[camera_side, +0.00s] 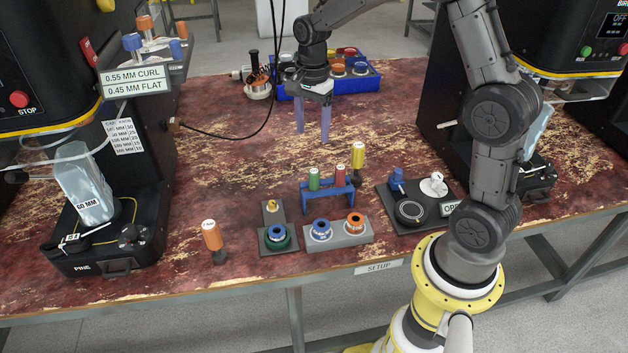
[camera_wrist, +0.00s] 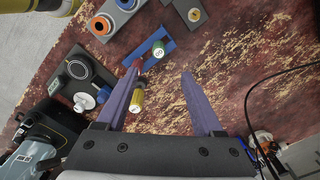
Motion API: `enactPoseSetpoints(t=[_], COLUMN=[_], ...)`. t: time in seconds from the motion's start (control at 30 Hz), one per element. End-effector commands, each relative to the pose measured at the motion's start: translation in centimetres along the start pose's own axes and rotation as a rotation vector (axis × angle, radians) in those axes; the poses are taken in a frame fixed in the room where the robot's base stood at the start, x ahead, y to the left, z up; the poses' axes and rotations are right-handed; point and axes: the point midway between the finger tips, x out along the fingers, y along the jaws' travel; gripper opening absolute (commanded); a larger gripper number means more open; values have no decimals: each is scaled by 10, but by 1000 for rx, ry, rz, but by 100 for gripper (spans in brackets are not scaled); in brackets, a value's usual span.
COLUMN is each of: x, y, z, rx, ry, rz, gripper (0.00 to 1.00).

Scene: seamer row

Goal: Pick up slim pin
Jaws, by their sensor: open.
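A small blue rack (camera_side: 328,199) holds upright pins with coloured handles: a green pin (camera_side: 314,179) and a red pin (camera_side: 340,175). An orange-handled pin (camera_side: 212,235) stands apart at the left front. The handle labels are too small to tell which is the slim pin. My gripper (camera_side: 312,134) is open and empty, pointing down above the table behind the rack. In the wrist view my gripper (camera_wrist: 160,71) has the yellow pin (camera_wrist: 137,97) beside its left finger, and the green pin (camera_wrist: 158,48) beyond the fingertips.
A black fixture (camera_side: 412,212) is to the right. Black machines flank the table. A blue bin (camera_side: 362,83) and a cable are behind. The table's left-middle is clear.

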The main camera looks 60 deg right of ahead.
Motion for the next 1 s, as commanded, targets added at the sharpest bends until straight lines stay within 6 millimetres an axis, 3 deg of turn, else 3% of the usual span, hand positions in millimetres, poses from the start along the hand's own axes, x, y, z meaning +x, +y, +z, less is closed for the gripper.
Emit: enactPoseSetpoints(t=[0.5,0.77,1.0], x=[79,97,130], y=[3,3,2], z=[-3,-3,-5], rx=[5,5,5], ry=[-3,-2,-3], rz=[10,9,10], gripper=[69,69,69])
